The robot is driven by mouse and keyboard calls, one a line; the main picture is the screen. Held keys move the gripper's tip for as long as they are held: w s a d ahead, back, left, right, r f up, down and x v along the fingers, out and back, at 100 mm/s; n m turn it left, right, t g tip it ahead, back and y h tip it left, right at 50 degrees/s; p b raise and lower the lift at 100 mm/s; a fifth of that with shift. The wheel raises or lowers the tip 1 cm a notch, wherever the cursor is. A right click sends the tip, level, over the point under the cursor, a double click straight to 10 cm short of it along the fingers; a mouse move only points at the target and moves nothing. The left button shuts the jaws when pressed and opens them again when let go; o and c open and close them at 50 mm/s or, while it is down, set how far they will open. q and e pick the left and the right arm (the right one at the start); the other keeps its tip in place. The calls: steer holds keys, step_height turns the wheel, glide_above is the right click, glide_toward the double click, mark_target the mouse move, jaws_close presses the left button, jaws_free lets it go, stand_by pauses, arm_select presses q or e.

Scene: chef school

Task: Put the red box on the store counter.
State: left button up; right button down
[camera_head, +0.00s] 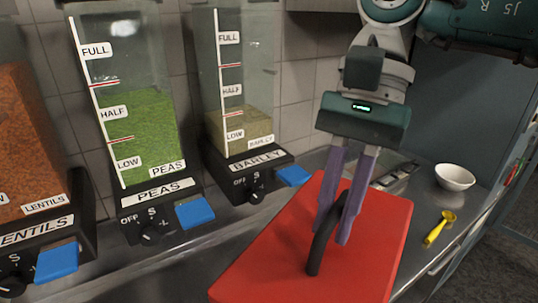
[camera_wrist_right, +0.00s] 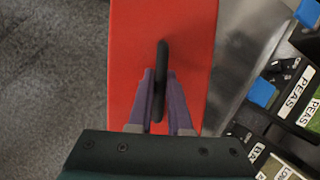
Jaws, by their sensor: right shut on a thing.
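The red box (camera_head: 305,250) has a flat red top with a black arched handle (camera_head: 322,236). My right gripper (camera_head: 334,222) comes down from above, its purple fingers shut on the handle. In the right wrist view the red box (camera_wrist_right: 185,60) lies under the fingers (camera_wrist_right: 160,95), with the black handle (camera_wrist_right: 162,60) between them. The metal counter (camera_head: 405,178) runs along the tiled wall behind the box. The box hides part of the counter, and I cannot tell whether it touches it. My left gripper is not in view.
Dispensers of lentils (camera_head: 30,130), peas (camera_head: 140,120) and barley (camera_head: 240,100) stand along the wall, with blue levers in front. A white bowl (camera_head: 455,177) and a yellow spoon (camera_head: 440,227) lie on the counter at right. Grey floor (camera_wrist_right: 50,80) shows beside the box in the wrist view.

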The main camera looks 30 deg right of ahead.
steer(key=w+d+f+m+t+b, duration=0.1)
steer(key=w+f+m+b, duration=0.1)
steer(key=f+m+b, duration=0.2)
steer(key=w+d+f+m+t+b, duration=0.1)
steer(key=w+f+m+t+b, duration=0.1)
steer(key=b, duration=0.4)
steer(key=w+d+f+m+t+b, duration=0.2)
steer(key=w+f+m+b, duration=0.2)
steer(key=f+m+b, duration=0.1)
steer(key=shift+w+f+m, duration=0.15)
steer(key=shift+f+m, duration=0.65)
steer(key=shift+f, duration=0.15)
steer(key=w+d+f+m+t+h+b, duration=0.1)
steer(key=w+d+f+m+b, duration=0.1)
steer(key=f+m+b, duration=0.3)
steer(key=w+d+f+m+h+b, duration=0.2)
steer(key=f+m+b, duration=0.3)
steer(key=f, duration=0.6)
steer(key=shift+w+d+f+t+b, duration=0.3)
steer(key=shift+w+d+t, duration=0.1)
steer(key=shift+w, duration=0.45)
steer(key=c, duration=1.3)
jaws_free()
steer(key=shift+s, duration=0.1)
steer(key=o, duration=0.5)
steer(key=shift+c, duration=0.2)
